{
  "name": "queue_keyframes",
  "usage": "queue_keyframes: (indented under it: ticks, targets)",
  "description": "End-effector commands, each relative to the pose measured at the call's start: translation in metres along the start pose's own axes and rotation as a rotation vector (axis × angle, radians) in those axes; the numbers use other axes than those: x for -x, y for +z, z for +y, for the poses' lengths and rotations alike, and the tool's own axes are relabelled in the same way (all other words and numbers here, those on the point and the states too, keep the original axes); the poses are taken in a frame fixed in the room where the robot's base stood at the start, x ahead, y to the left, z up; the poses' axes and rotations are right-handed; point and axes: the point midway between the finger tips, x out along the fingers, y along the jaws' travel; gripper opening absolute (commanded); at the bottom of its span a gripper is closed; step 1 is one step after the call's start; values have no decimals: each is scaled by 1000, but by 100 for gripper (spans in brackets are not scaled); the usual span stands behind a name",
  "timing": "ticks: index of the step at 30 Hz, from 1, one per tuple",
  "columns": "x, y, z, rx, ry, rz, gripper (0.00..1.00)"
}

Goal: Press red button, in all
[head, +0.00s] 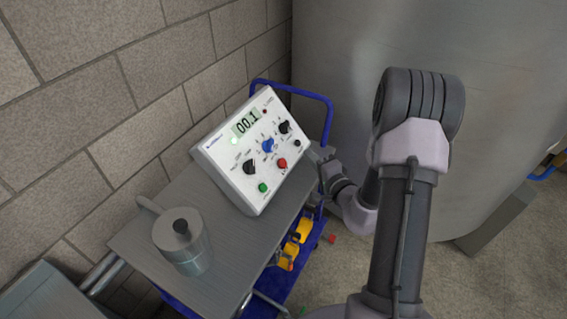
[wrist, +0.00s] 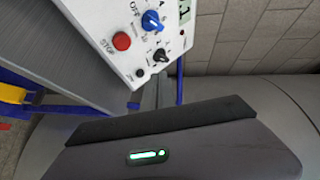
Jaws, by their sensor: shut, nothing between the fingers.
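A white control box (head: 222,153) stands tilted on a grey cart top, its display reading 00.1. Its red button (head: 282,163) is on the lower right of the panel, between a green button (head: 263,187) and a small black knob. In the wrist view the red button (wrist: 121,41) shows next to the word STOP, near the box's edge. My gripper (head: 318,155) is shut and empty, just right of the box. In the wrist view its fingertips (wrist: 157,88) are below the panel edge, apart from the red button; whether they touch the box is unclear.
The panel also has a blue knob (head: 268,145) and black knobs close to the red button. A metal tankard-like vessel (head: 186,243) stands on the cart top (head: 140,245). The cart's blue handle (head: 325,98) rises behind the box, with a block wall to the left.

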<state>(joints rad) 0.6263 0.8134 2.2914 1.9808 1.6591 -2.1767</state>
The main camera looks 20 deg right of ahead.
Motion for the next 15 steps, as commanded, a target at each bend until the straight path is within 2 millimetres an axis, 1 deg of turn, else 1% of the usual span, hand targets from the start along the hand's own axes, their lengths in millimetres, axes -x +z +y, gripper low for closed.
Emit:
queue_keyframes:
  ticks: [1,9,15]
  targets:
    - [-5,5,5,-1,1,-3,0]
    - [-33,26,26,-1,0,-3,0]
    - [-49,36,38,1,-1,-2,0]
